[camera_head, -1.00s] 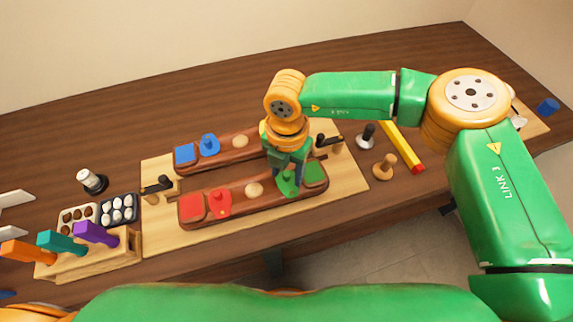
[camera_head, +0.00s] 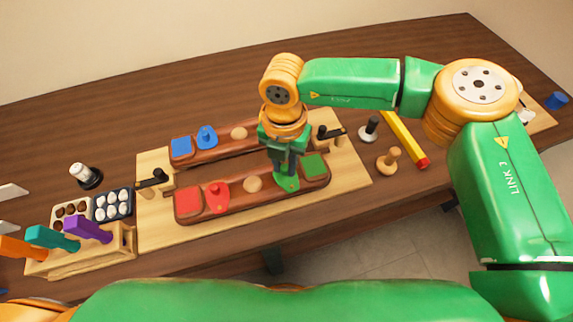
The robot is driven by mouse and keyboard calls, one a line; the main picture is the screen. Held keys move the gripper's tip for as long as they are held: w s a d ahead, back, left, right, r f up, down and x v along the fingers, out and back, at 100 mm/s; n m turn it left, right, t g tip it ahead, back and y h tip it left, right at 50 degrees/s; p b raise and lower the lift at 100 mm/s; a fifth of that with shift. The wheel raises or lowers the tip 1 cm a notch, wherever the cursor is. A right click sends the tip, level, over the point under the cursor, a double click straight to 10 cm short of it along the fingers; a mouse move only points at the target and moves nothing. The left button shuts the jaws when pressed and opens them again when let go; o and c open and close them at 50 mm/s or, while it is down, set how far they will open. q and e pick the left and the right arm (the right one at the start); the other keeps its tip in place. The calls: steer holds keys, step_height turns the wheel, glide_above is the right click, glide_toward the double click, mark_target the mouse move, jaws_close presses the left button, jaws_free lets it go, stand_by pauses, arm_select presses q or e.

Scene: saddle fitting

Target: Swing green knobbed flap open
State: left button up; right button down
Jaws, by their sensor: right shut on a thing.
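The green knobbed flap (camera_head: 288,185) lies on the front wooden bar, just left of a flat green square (camera_head: 315,164). My right gripper (camera_head: 286,173) points down over the flap and is shut on its knob, which the fingers mostly hide. I cannot tell how far the flap is turned. The front bar (camera_head: 236,195) also carries a red knobbed flap (camera_head: 216,197), a red square (camera_head: 188,204) and a pale round disc (camera_head: 253,184). My left gripper is not in view.
A rear bar (camera_head: 222,148) with a blue knobbed flap (camera_head: 207,138) lies close behind on the light board (camera_head: 155,228). Black-handled clamps (camera_head: 152,179) stand at the board's sides. A tool rack (camera_head: 85,258) is front left; a yellow-red bar (camera_head: 405,140) lies right.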

mark_target(276, 186)
steer(key=n+b, duration=0.3)
steer(key=shift+s+a+f+n+b, duration=0.3)
steer(key=shift+s+a+f+b, duration=0.05)
steer(key=shift+a+b, duration=0.05)
steer(key=shift+s+a+n+b, duration=0.2)
steer(key=shift+n+b, duration=0.6)
steer(key=shift+n, duration=0.1)
steer(key=n+b, duration=0.2)
steer(key=shift+s+a+r+n, duration=0.15)
steer(key=shift+s+a+n, duration=0.05)
steer(key=shift+s+n, duration=0.2)
steer(key=n, duration=0.1)
steer(key=n+b, duration=0.1)
steer(key=shift+s+a+n, duration=0.1)
steer(key=shift+s+n, duration=0.2)
steer(key=n+b, duration=0.1)
steer(key=n, duration=0.1)
steer(key=s+n+b, duration=0.1)
steer(key=n, duration=0.1)
steer(key=shift+s+r, duration=0.1)
steer(key=shift+s, duration=0.05)
steer(key=shift+s+d+n+b, duration=0.15)
steer(key=shift+s+n+b, duration=0.15)
steer(key=shift+n, duration=0.75)
steer(key=shift+s+d+n+b, duration=0.1)
steer(key=shift+s+n+b, duration=0.15)
steer(key=shift+n, duration=0.8)
steer(key=shift+r, duration=0.1)
